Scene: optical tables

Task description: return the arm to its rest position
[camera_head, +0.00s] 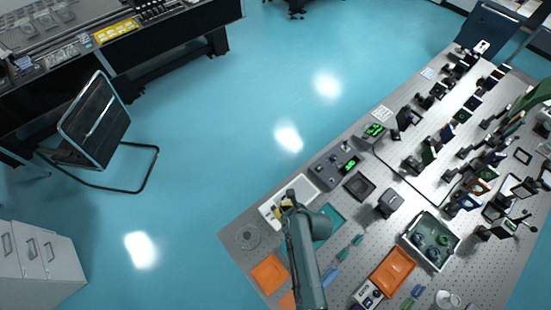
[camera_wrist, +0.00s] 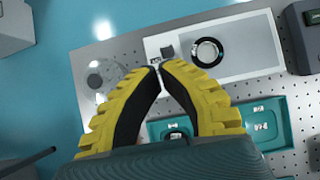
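My arm reaches in from the bottom of the head view over the near corner of the optical table (camera_head: 240,225). My gripper (camera_head: 285,203) is above the white tray there. In the wrist view the two yellow-and-black fingers of my gripper (camera_wrist: 158,66) curve together and their tips meet, with nothing seen between them. The white tray (camera_wrist: 255,45) lies beyond the fingertips and holds a black ring (camera_wrist: 207,52). A small white part with dark pieces (camera_wrist: 160,44) shows just past the tips. My arm hides part of the table below it.
A teal tray (camera_wrist: 270,120) with small metal pieces lies close by. Orange trays (camera_head: 392,270), a grey bin (camera_head: 432,240) and devices with green displays (camera_head: 335,165) stand on the table. Many optical mounts fill its right side. A chair (camera_head: 95,120) stands left; the blue floor between is clear.

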